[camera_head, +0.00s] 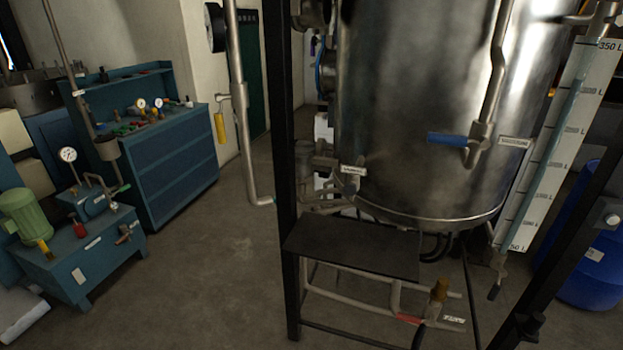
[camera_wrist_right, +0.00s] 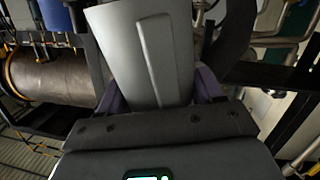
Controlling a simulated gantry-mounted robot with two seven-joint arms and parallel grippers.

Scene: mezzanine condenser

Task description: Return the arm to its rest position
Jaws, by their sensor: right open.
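No gripper shows in the head view, and my left gripper is in neither view. In the right wrist view, my right gripper (camera_wrist_right: 160,100) shows as a dark body with screws and purplish parts standing apart at either side; it is open. A large smooth grey part fills the view beyond it, and it hides most of what lies ahead. I cannot tell whether it touches the gripper.
A big steel tank (camera_head: 420,110) on a black frame stands at centre right, with a blue-handled valve (camera_head: 447,139) and a level gauge (camera_head: 556,150). A blue workbench (camera_head: 180,155), a pump unit (camera_head: 85,265) and a blue drum (camera_head: 595,270) stand around. The floor (camera_head: 215,270) left of the frame is clear.

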